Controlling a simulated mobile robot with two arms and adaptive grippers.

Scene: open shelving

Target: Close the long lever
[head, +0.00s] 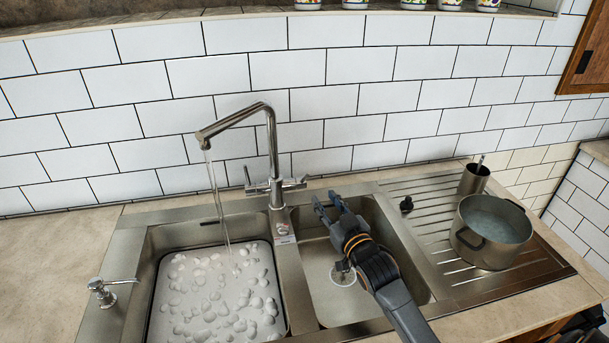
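A chrome tap (272,150) stands behind the sink, and a stream of water (217,205) runs from its spout into the left basin. At the tap's base a left lever (256,188) has a thin upright tip, and a right lever (295,184) sticks out to the right. Which lever is longer is hard to tell at this size. My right gripper (328,203) is over the back of the right basin, just right of the right lever and apart from it. Its two fingers are spread, with nothing between them. My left gripper is out of view.
The right basin (325,300) looks empty, with a drain below my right arm. A pot (477,255) and a metal cup (473,180) stand on the drainboard. A soap dispenser (105,292) is at the left. The tiled wall (330,100) is close behind.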

